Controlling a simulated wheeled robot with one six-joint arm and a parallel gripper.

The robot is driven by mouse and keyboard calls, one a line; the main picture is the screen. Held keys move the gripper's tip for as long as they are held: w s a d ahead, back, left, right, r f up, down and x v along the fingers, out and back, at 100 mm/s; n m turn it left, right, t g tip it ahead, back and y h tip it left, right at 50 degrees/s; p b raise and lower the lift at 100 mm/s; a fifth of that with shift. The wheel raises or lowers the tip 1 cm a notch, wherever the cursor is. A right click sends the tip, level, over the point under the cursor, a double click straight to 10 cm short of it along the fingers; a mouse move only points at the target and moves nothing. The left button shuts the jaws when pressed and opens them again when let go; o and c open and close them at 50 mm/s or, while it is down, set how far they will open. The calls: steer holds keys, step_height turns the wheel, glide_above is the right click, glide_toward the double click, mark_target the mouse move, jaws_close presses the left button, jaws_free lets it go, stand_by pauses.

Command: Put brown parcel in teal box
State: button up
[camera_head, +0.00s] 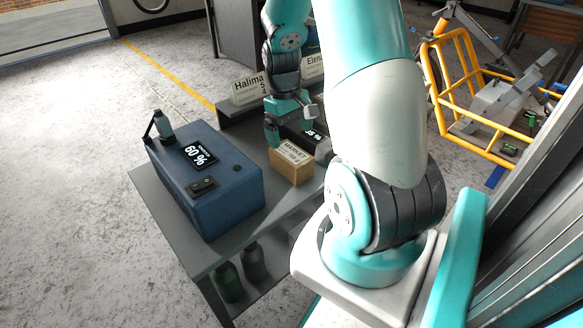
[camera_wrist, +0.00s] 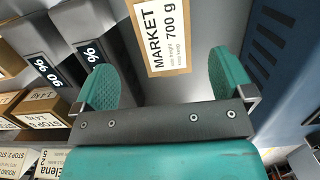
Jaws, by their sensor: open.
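The brown parcel (camera_head: 288,167), with a label reading MARKET, stands on the grey table right of the blue box. In the wrist view the parcel's label (camera_wrist: 163,38) reads MARKET 700 g and shows beyond the space between my fingertips. My gripper (camera_head: 291,120) is open, close behind and above the parcel in the head view. Its two teal fingers (camera_wrist: 166,82) are apart with nothing between them; whether they touch the parcel I cannot tell. I cannot make out a teal box for certain in either view.
A blue box (camera_head: 225,192) with a 60 % display stands on the grey table (camera_head: 158,195). Its side fills the right of the wrist view. Name cards (camera_head: 249,88) stand behind. Other parcels (camera_wrist: 38,108) lie left in the wrist view. A yellow-framed cargo bike (camera_head: 455,75) stands right.

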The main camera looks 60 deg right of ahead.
mark_target(291, 152)
steer(key=f+b, duration=0.1)
steer(key=f, duration=0.1)
steer(key=f+b, duration=0.1)
steer(key=f, duration=0.1)
steer(key=f+b, duration=0.1)
steer(key=f, duration=0.2)
steer(key=shift+s+a, duration=0.35)
steer(key=shift+s, duration=0.05)
steer(key=shift+r, duration=0.1)
steer(key=c, duration=1.6)
steer(key=shift+r, duration=0.15)
